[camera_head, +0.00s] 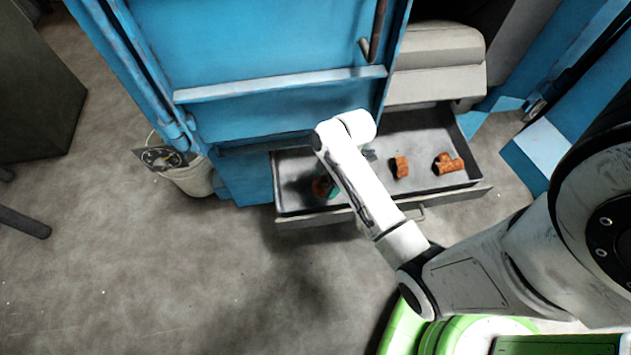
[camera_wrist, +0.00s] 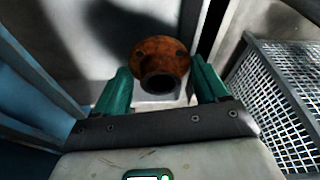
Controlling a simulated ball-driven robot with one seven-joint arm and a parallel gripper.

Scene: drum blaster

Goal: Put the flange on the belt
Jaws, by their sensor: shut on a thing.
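The flange (camera_wrist: 161,58) is a rusty orange-brown round piece with a short tube and bolt holes. In the wrist view it sits between the two green fingers of my gripper (camera_wrist: 160,72), which is shut on it. In the head view my gripper (camera_head: 328,185) is mostly hidden behind my white arm, at the left part of the grey drawer. A bit of the flange (camera_head: 319,187) shows there. I cannot tell whether the flange touches anything below it. I cannot clearly make out the belt in either view.
The open drawer (camera_head: 340,218) holds two rusty pipe fittings, a small one (camera_head: 400,167) and a larger one (camera_head: 449,164). A blue cabinet door (camera_head: 270,60) stands close behind my arm. A white bucket (camera_head: 191,178) is at the left. Wire mesh (camera_wrist: 290,95) lies right in the wrist view.

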